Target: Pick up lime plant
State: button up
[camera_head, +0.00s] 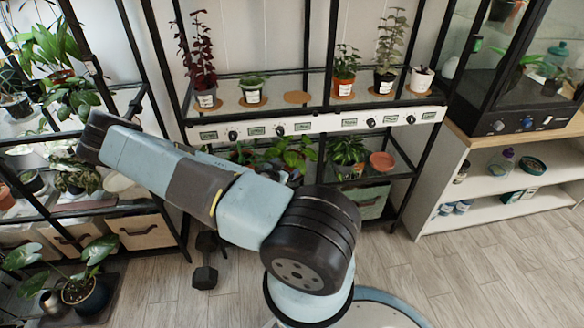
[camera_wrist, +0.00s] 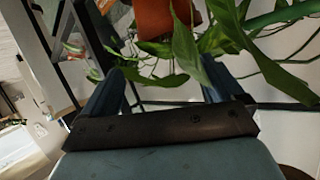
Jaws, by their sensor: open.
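I cannot tell for certain which plant is the lime plant. On the middle shelf in the head view stand a dark red plant (camera_head: 200,62), a low green plant (camera_head: 252,88), a green plant in an orange pot (camera_head: 346,68) and a taller green plant (camera_head: 388,50). My gripper (camera_wrist: 165,76) is open in the wrist view, its two blue fingers apart. Long green leaves (camera_wrist: 185,50) hang in front of and beside the fingers, with an orange-brown pot (camera_wrist: 168,18) beyond. Nothing is held.
A cork coaster (camera_head: 297,97) on the middle shelf is bare. A black rack (camera_head: 128,112) crowded with plants stands at the left. A dumbbell (camera_head: 205,272) and a potted plant (camera_head: 84,292) are on the floor. The wooden floor (camera_head: 480,270) at right is clear.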

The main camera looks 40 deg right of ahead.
send_near(300, 158)
jog(key=x, duration=0.4)
jog(key=shift+w+d+f, duration=0.1)
jog(key=shift+d+f, duration=0.05)
jog(key=shift+w+d+f, duration=0.15)
jog(key=shift+w+d, duration=0.1)
jog(key=shift+d, duration=0.25)
jog(key=shift+c, duration=0.2)
jog(key=c, duration=1.6)
